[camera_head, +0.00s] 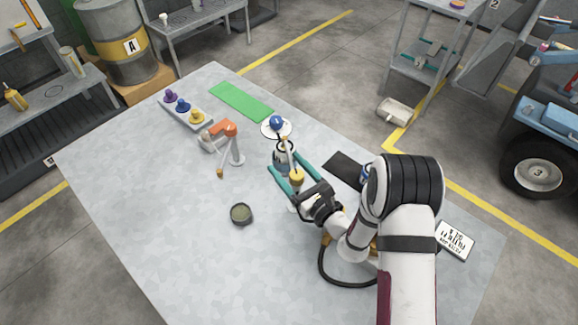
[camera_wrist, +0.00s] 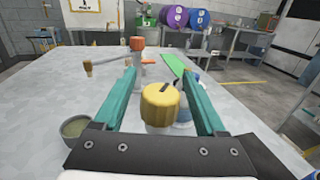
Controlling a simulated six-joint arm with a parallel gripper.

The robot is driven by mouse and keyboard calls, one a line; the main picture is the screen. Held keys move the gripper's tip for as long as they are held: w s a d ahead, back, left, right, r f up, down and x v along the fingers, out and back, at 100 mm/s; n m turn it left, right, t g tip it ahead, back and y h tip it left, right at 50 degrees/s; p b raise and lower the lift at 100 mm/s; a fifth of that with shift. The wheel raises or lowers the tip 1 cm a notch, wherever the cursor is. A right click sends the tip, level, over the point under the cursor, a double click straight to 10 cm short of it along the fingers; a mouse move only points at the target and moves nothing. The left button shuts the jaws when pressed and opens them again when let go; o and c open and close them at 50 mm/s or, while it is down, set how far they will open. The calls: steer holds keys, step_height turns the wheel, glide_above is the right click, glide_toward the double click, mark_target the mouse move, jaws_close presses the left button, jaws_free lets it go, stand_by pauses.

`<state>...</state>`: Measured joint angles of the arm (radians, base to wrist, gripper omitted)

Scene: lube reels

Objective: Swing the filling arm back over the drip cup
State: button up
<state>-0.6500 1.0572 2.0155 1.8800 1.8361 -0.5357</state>
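The filling arm (camera_head: 230,131) has an orange head on a grey post. Its thin spout ends in a brownish-yellow nozzle (camera_head: 220,173) above bare table. It also shows in the wrist view (camera_wrist: 137,45), reaching left to the nozzle (camera_wrist: 88,67). The drip cup, apparently the dark round cup (camera_head: 241,213), stands apart from the nozzle, nearer the front; it is at lower left in the wrist view (camera_wrist: 75,128). My gripper (camera_head: 284,160) is open, right of both. Its teal fingers (camera_wrist: 160,72) stand on either side of a yellow-capped item (camera_wrist: 160,105), with gaps visible.
Behind the yellow cap stand a grey container (camera_head: 284,158) and a blue-topped item on a white disc (camera_head: 268,129). A rack with purple, blue and yellow knobs (camera_head: 185,108) and a green mat (camera_head: 240,101) lie farther back. The table's left front is clear.

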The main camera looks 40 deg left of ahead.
steer(key=v, duration=1.5)
steer(key=shift+d, duration=0.4)
